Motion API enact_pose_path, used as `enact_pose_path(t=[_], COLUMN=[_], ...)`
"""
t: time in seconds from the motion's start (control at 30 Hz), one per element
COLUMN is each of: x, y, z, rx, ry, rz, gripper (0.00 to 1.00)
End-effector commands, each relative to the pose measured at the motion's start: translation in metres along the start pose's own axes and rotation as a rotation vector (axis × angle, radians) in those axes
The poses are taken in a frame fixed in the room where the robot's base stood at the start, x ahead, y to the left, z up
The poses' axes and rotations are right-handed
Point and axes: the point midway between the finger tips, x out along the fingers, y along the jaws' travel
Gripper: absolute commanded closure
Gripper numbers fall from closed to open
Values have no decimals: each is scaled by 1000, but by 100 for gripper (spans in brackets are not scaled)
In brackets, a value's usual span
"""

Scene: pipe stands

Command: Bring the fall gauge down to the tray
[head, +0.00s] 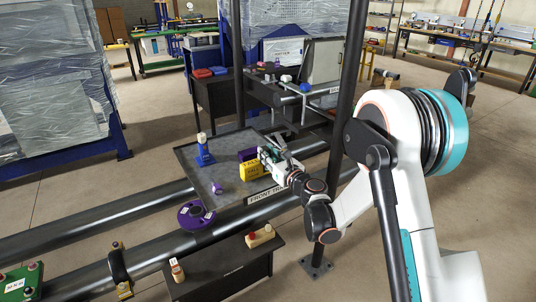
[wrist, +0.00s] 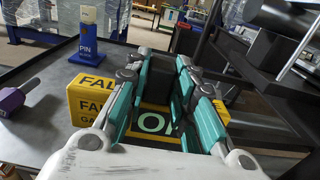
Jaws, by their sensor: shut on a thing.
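The fall gauge (head: 251,172) is a yellow block with black lettering, low over the front part of the grey tray (head: 222,147) labelled FRONT TRAY. I cannot tell whether it touches the tray. In the wrist view, the gauge (wrist: 88,104) shows on both sides of the fingers, with a dark panel and pale letters between them. My gripper (head: 268,153) is shut on the gauge; its teal finger pads (wrist: 160,97) cover the gauge's middle. The tray surface (wrist: 50,118) shows around it in the wrist view.
A blue pin holder (head: 205,158) stands on the tray's left part. A dark upright post (head: 347,100) stands right of the tray. Large pipes run below.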

Motion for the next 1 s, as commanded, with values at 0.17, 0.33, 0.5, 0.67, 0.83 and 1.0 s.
enact_pose_path(t=[0.17, 0.33, 0.5, 0.67, 0.83, 1.0], x=[0, 0, 0, 0, 0, 0], y=[0, 0, 0, 0, 0, 0], z=[-3, -5, -7, -9, -10, -10], rx=[0, 0, 0, 0, 0, 0], ry=[0, 0, 0, 0, 0, 0], rz=[0, 0, 0, 0, 0, 0], gripper=[100, 100, 100, 100, 57, 54])
